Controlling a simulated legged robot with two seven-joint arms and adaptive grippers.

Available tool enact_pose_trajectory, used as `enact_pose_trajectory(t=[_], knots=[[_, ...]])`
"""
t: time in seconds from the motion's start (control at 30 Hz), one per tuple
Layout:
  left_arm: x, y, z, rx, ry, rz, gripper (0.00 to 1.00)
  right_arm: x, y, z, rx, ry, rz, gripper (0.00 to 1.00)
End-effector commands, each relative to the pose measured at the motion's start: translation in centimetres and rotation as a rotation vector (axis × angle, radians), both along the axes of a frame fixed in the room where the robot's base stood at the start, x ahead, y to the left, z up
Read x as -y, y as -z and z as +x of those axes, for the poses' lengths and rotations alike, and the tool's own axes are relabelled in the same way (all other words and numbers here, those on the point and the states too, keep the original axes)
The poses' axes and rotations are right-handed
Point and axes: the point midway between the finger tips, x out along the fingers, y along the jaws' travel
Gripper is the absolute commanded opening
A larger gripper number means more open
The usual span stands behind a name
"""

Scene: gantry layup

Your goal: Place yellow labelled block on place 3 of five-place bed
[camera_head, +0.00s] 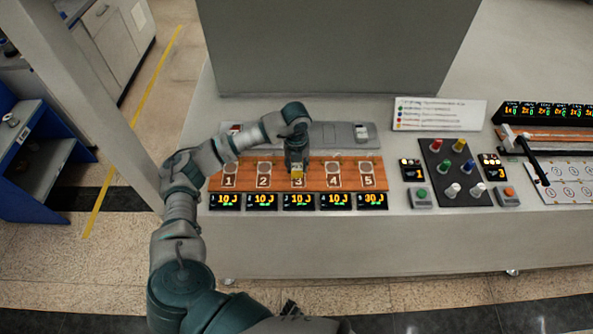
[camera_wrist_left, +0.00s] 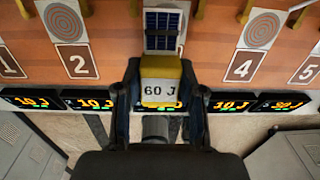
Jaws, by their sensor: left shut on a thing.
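The yellow labelled block (camera_wrist_left: 160,82) reads "60 J" on its white face in the left wrist view. My left gripper (camera_head: 297,172) is shut on it, with one finger on each side. In the head view the block (camera_head: 297,177) shows small below the gripper, over place 3 of the five-place bed (camera_head: 246,183). The bed is an orange-brown board with numbered places 1 to 5. In the wrist view the block and gripper cover the number 3. Whether the block touches the bed cannot be told. My right gripper is not in view.
A row of displays (camera_head: 262,201) lies along the bed's front edge, most reading 10 and the fifth 30. A dark panel with coloured knobs (camera_head: 452,172) stands to the right. A grey strip (camera_head: 330,133) lies behind the bed. A white sign (camera_head: 440,113) stands at the back.

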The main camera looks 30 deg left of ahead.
Motion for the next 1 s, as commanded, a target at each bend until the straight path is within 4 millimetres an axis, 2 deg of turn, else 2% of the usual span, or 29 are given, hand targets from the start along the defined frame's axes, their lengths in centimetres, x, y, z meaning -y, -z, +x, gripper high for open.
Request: enact_pose_trajectory(t=[0.23,0.57,0.6,0.7,1.0], knots=[[0.2,3.1,-0.1,-0.003,0.002,0.001,0.01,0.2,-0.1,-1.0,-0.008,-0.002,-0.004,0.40],[0.0,3.6,-0.1,-0.002,0.002,-0.001,0.01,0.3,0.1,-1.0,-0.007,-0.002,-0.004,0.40],[0.0,3.6,-0.1,-0.003,0.002,-0.002,0.44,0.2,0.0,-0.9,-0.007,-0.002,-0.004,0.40],[0.0,3.5,-0.1,-0.002,0.001,-0.001,0.64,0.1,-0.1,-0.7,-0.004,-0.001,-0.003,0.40],[0.2,3.4,-0.1,-0.001,0.002,0.000,0.64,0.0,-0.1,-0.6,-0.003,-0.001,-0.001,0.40]])
